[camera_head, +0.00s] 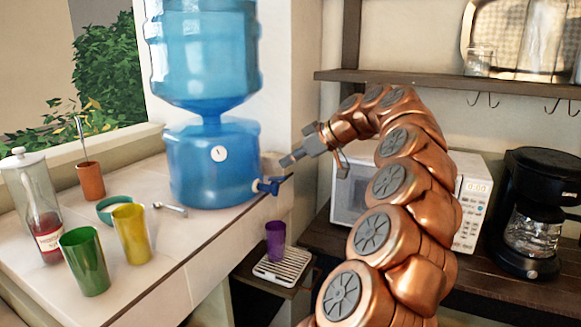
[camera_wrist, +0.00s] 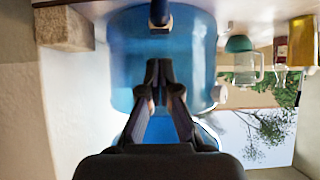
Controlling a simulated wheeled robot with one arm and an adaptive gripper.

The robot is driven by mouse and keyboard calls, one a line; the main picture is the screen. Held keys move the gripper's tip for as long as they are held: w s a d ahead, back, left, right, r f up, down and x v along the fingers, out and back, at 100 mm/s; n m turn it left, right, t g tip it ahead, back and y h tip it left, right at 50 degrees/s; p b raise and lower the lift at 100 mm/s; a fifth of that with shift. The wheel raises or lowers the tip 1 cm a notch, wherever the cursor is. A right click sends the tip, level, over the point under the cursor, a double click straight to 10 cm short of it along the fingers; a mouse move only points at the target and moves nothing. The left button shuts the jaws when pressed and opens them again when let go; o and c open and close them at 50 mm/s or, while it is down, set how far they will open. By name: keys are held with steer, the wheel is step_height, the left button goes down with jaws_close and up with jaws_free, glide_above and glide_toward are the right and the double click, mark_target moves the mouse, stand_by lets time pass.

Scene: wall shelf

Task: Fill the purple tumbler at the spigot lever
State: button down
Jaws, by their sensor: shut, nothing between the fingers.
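The purple tumbler (camera_head: 275,241) stands upright on the slatted drip tray (camera_head: 290,268), below the spigot. The blue spigot lever (camera_head: 271,184) sticks out from the lower part of the blue water dispenser (camera_head: 212,165). I cannot see any water running. My gripper (camera_head: 287,160) is shut and empty, just above the lever, with a small gap in the picture. In the wrist view, my gripper (camera_wrist: 158,64) points at the blue dispenser (camera_wrist: 125,65), and the dark spigot (camera_wrist: 160,17) shows at the top edge. The tumbler is out of the wrist view.
On the tiled counter stand a green cup (camera_head: 84,262), a yellow cup (camera_head: 131,234), a teal bowl (camera_head: 113,208), a glass jar (camera_head: 37,205) and a terracotta cup (camera_head: 91,181).

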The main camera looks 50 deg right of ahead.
steer(key=s+d+r+p, duration=0.1)
steer(key=s+r, duration=0.3)
steer(key=r, duration=0.6)
steer(key=shift+s+d, duration=0.25)
steer(key=shift+s, duration=0.15)
steer(key=shift+a+f, duration=0.1)
stand_by(1.6)
